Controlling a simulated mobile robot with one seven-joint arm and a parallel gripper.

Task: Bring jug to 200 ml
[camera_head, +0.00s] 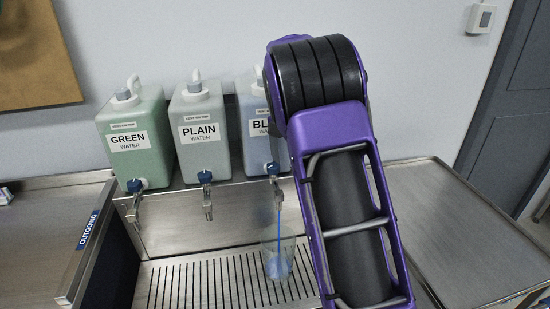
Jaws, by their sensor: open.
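The clear jug (291,247) stands on the slotted drip grate below the blue water tap (274,183). A thin blue stream (278,228) falls from that tap into the jug. Some blue liquid (278,268) lies in the bottom of the jug; I cannot read any level marks. The blue water container (252,112) is partly hidden behind my purple arm. My gripper does not show; my arm covers the area just right of the tap and jug.
The green water container (138,160) and plain water container (203,156) stand to the left on the raised shelf, each with a tap. An outgoing counter (40,235) is at left. A bare steel table (440,220) is at right.

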